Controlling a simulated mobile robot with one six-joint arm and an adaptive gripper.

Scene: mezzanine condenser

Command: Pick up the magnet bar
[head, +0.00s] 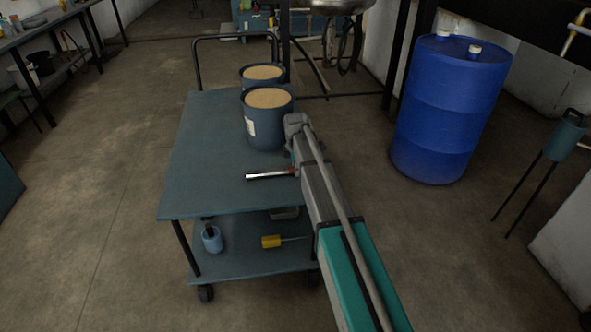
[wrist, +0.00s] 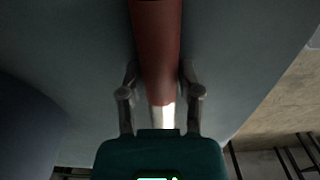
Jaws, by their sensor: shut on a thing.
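The magnet bar shows in the head view as a shiny metal rod (head: 268,175) over the cart's top, reaching left from my gripper. In the wrist view its red part (wrist: 156,40) runs from the top edge down between my fingers, with a bright metal end near the palm. My gripper (wrist: 159,72) is shut on the bar, with one finger on each side of it. In the head view my arm hides the fingers and the bar's right end. I cannot tell whether the bar touches the cart top.
The blue-grey cart (head: 200,150) carries two blue tubs of tan material, the nearer one (head: 266,130) close to my arm. A yellow-handled tool (head: 271,241) and a blue container (head: 212,240) are on its lower shelf. A blue drum (head: 450,110) stands right.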

